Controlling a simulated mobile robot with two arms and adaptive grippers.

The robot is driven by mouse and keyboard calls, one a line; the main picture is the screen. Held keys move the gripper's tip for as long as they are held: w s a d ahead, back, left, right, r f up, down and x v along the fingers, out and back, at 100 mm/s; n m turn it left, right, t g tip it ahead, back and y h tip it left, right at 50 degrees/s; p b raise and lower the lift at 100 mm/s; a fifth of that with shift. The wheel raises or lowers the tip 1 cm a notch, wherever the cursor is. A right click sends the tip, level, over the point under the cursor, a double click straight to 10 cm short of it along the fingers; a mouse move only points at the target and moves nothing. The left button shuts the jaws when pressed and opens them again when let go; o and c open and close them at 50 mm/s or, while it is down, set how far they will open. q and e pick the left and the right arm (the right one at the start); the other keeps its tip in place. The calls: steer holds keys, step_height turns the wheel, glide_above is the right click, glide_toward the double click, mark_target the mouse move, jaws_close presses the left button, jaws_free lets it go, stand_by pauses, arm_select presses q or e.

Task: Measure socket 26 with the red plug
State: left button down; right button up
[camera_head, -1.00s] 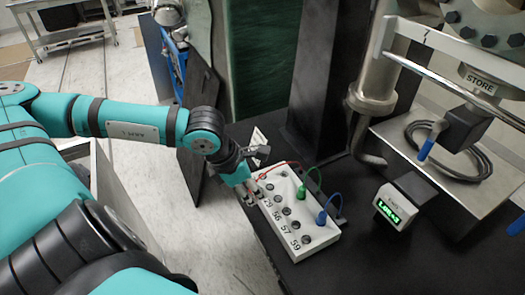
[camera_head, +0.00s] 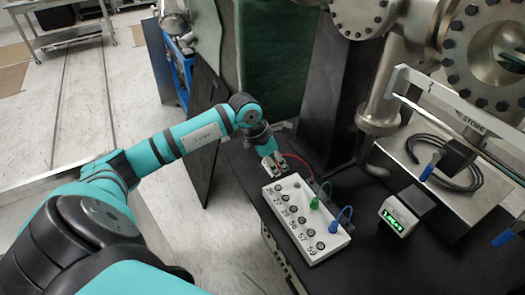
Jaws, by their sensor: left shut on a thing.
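The white socket block (camera_head: 299,252) lies on the black table, with several numbered round sockets along it. Socket 26 (camera_head: 277,187) is at its far end, uncovered. My left gripper (camera_head: 275,168) is shut just beyond that far end, close above it. The red plug is mostly hidden between its fingers; its red cable (camera_head: 305,163) arcs from there to the right, toward the back of the block. I cannot tell whether the gripper touches the block. A green plug (camera_head: 315,203) and a blue plug (camera_head: 334,226) stand upright in the block. My right gripper is not in view.
A small meter (camera_head: 397,215) with a lit green display stands right of the block. Metal piping and a flanged vessel (camera_head: 380,108) rise behind it. A coiled black cable (camera_head: 470,178) lies on the metal plate at right. The floor left of the table is free.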

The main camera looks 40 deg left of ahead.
arm_select(q)
steer(key=shift+w+d, duration=0.25)
steer(key=shift+d, duration=0.1)
steer(key=shift+f+b, duration=0.8)
steer(key=shift+f, duration=0.65)
steer(key=shift+f+b, duration=0.6)
steer(key=shift+f, duration=0.55)
steer(key=shift+b, duration=0.4)
steer(key=shift+f, duration=0.15)
steer(key=shift+f+b, duration=0.9)
steer(key=c, duration=1.1)
jaws_free()
steer(key=shift+r, duration=0.1)
